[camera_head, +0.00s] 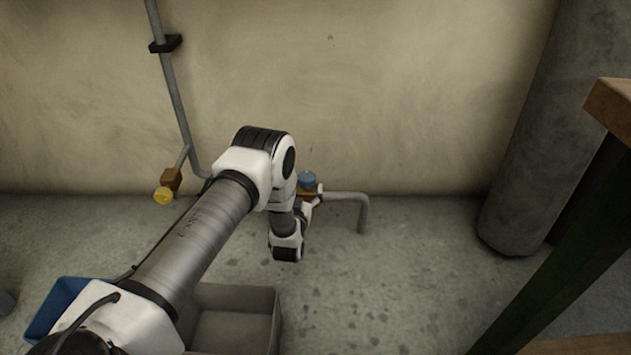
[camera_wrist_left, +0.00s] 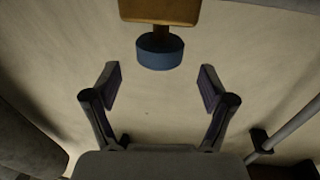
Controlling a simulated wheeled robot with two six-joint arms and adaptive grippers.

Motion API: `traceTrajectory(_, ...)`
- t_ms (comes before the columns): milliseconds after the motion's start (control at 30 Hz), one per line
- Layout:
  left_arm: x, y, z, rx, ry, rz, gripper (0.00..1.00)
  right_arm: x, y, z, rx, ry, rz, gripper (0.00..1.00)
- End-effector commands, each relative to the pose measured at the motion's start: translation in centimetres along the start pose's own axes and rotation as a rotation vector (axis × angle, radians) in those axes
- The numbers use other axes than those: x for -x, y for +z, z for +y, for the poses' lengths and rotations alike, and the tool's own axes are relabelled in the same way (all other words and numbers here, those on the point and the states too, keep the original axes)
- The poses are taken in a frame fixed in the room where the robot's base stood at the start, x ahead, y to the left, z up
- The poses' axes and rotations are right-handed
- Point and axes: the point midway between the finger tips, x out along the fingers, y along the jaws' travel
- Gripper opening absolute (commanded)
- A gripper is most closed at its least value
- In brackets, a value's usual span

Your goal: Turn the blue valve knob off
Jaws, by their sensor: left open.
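The blue valve knob (camera_head: 307,180) sits on a brass valve body (camera_head: 309,191) on a grey pipe by the wall. In the left wrist view the blue knob (camera_wrist_left: 160,53) hangs from the brass-coloured body (camera_wrist_left: 160,10), just beyond and centred between the fingertips. My left gripper (camera_wrist_left: 161,87) is open and empty, with its two fingers apart on either side of the knob's line. It does not appear to touch the knob. In the head view my left arm hides most of this gripper and part of the pipe. My right gripper is not in view.
A yellow knob (camera_head: 163,195) on another valve is to the left. A grey bin (camera_head: 277,318) and a blue bin (camera_head: 50,300) stand below my arm. A thick column (camera_head: 545,130) and a wooden-topped table (camera_head: 612,105) are on the right. The floor between is clear.

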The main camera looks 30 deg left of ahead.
Motion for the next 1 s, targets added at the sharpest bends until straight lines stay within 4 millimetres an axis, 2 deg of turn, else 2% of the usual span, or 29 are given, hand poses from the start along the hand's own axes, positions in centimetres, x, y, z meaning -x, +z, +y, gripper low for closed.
traceTrajectory(33, -1.1, 0.7, 0.0, 0.001, -0.001, 0.004, 0.83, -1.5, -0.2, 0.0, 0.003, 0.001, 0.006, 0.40)
traceTrajectory(233, -4.4, 0.5, 0.0, 0.001, 0.000, 0.004, 0.83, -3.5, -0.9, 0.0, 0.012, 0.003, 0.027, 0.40)
traceTrajectory(533, -5.1, 0.0, 0.0, -0.001, 0.001, 0.000, 0.83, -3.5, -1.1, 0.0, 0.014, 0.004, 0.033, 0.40)
traceTrajectory(567, -5.1, 0.0, 0.0, -0.001, 0.000, 0.000, 0.76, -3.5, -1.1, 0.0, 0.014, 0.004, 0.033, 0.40)
traceTrajectory(700, -5.1, 0.1, 0.0, -0.001, 0.000, 0.000, 0.26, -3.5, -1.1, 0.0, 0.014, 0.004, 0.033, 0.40)
traceTrajectory(733, -5.1, 0.1, 0.0, -0.001, 0.000, 0.000, 0.22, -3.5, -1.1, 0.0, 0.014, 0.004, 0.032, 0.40)
traceTrajectory(1000, -5.1, 0.0, 0.0, -0.001, 0.008, 0.000, 0.22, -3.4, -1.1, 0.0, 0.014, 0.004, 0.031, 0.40)
